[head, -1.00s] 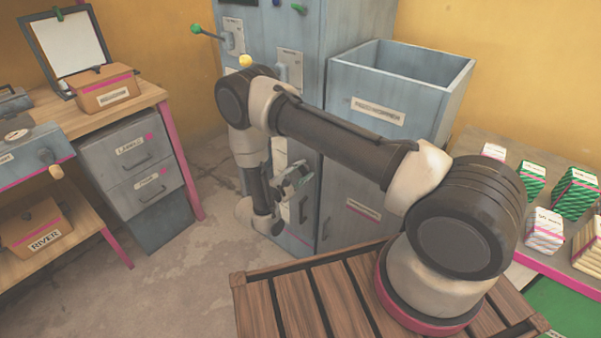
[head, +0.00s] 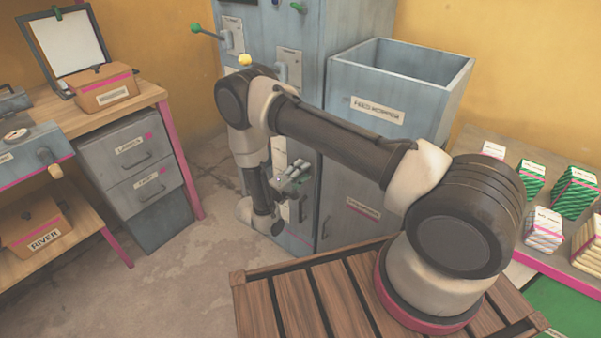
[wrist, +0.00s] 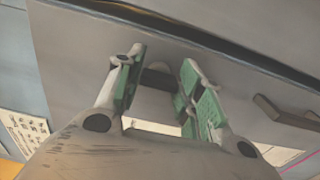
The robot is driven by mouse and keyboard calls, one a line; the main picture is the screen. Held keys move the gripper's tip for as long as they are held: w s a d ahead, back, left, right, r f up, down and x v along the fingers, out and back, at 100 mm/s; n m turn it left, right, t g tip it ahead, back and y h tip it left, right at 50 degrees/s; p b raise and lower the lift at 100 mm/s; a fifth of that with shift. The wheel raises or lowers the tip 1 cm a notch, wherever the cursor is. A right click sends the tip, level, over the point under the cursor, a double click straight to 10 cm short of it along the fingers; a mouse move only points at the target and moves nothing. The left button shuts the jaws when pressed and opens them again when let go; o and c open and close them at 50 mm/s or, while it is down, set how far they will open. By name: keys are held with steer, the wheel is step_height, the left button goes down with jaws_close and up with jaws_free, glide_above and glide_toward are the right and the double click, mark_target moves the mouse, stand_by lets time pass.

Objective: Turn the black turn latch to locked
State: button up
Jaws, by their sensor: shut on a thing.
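My gripper (wrist: 160,82) shows in the wrist view with its two green-padded fingers around a short dark piece, the black turn latch (wrist: 157,77), on a grey cabinet door. The fingers are shut on the latch, which spans the gap between them near the tips. Most of the latch is hidden by the fingers, so its exact angle is hard to tell. In the head view my gripper (head: 292,174) is at the front of the blue-grey cabinet (head: 300,60), low down. The latch cannot be made out there.
A dark door handle (wrist: 285,113) stands out to the right of the fingers. The feed hopper (head: 400,75) is right of the cabinet. A workbench (head: 150,95) with grey drawers (head: 128,165) stands at the left, with bare floor (head: 190,255) between.

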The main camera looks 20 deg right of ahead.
stand_by(0.5)
steer(key=o, duration=1)
steer(key=v, duration=1.2)
